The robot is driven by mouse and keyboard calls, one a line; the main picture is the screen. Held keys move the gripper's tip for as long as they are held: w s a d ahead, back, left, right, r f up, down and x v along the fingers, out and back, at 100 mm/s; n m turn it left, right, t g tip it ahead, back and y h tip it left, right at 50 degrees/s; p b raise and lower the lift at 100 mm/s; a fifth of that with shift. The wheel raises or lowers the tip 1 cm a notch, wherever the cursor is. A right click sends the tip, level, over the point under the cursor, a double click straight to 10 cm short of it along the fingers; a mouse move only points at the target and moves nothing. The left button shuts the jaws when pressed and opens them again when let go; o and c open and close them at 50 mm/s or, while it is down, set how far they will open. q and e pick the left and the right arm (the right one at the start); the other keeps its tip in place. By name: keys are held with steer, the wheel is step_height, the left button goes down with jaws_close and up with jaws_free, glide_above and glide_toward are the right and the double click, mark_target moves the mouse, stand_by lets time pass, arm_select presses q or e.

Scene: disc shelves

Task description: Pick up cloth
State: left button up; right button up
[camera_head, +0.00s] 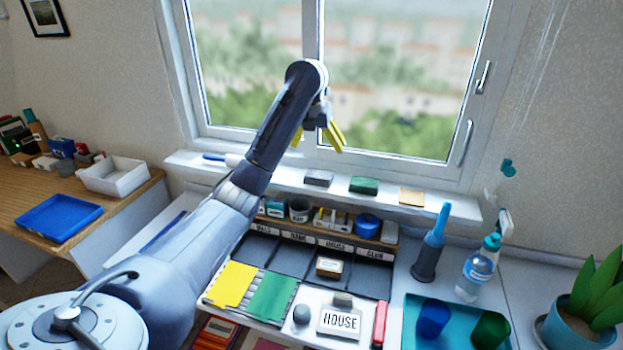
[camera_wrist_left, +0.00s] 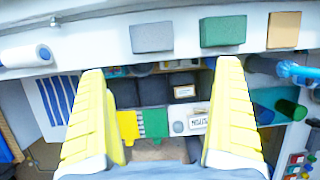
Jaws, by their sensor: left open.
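No piece is plainly marked as the cloth. A flat tan piece (camera_head: 411,196) that may be a folded cloth lies on the window sill, to the right of a grey block (camera_head: 319,178) and a green block (camera_head: 364,186). In the left wrist view the tan piece (camera_wrist_left: 284,30) is at the top right, beyond the right finger. My left gripper (camera_head: 318,138) is raised in front of the window, above the sill. Its yellow fingers are apart and nothing is between them. My right gripper is not in view.
A blue-handled brush (camera_head: 428,255) and a spray bottle (camera_head: 479,270) stand at the right. A teal tray (camera_head: 412,338) holds blue and green cups. Yellow (camera_head: 232,283) and green (camera_head: 270,298) sheets lie near a sign (camera_head: 340,320). A white roll (camera_wrist_left: 25,55) lies on the sill.

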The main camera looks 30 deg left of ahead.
mark_target(319, 174)
arm_select(q)
steer(key=shift+a+x, duration=0.3)
steer(key=shift+x, duration=2.55)
steer(key=shift+a+x, duration=0.3)
steer(key=shift+x, duration=2.6)
steer(key=shift+a+x, duration=0.3)
steer(key=shift+x, duration=2.55)
steer(key=shift+s, duration=0.1)
steer(key=c, duration=0.9)
steer(key=shift+r, duration=0.1)
